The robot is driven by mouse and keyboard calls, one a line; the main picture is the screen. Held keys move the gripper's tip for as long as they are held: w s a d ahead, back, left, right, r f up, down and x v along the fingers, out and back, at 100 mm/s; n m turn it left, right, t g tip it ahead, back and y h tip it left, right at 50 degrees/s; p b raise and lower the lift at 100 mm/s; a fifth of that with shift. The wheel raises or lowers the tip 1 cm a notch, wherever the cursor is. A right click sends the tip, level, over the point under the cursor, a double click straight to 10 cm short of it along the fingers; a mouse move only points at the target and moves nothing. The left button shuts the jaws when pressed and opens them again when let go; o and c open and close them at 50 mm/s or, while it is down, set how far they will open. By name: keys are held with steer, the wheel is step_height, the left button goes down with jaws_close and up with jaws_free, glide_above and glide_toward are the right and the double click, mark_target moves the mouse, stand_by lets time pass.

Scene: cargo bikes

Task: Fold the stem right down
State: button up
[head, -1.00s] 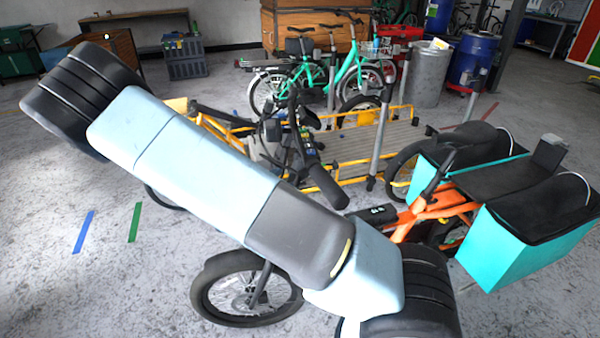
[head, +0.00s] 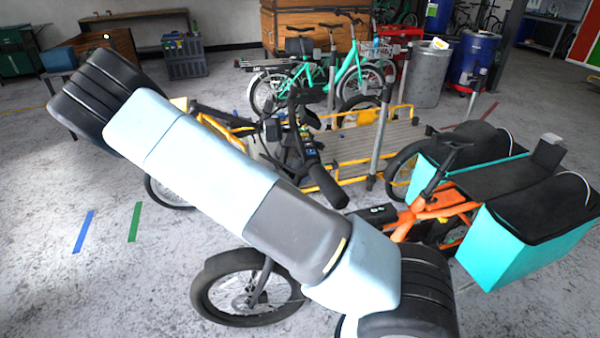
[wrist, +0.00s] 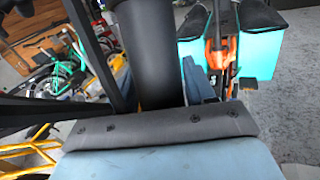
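The orange cargo bike (head: 440,203) stands at the centre right with its front wheel (head: 247,287) partly behind my arm. Its black stem and handlebar (head: 298,140) rise in the middle of the head view, with a black grip (head: 327,186) pointing toward me. The stem's lower part is hidden by my arm. In the wrist view, a thick black tube (wrist: 148,55), which looks like part of the stem or handlebar, stands just beyond the dark plate of my gripper. A bluish finger (wrist: 203,84) shows beside it; whether the fingers touch the tube is unclear. My gripper is not discernible in the head view.
Teal panniers (head: 522,245) hang at the bike's rear. A yellow-framed cargo bike with a slatted deck (head: 350,148) stands close behind. A green bike (head: 345,72) is farther back. The floor at left, with blue and green tape (head: 134,222), is clear.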

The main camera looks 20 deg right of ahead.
jaws_close()
steer(key=shift+d, duration=0.1)
stand_by(0.3)
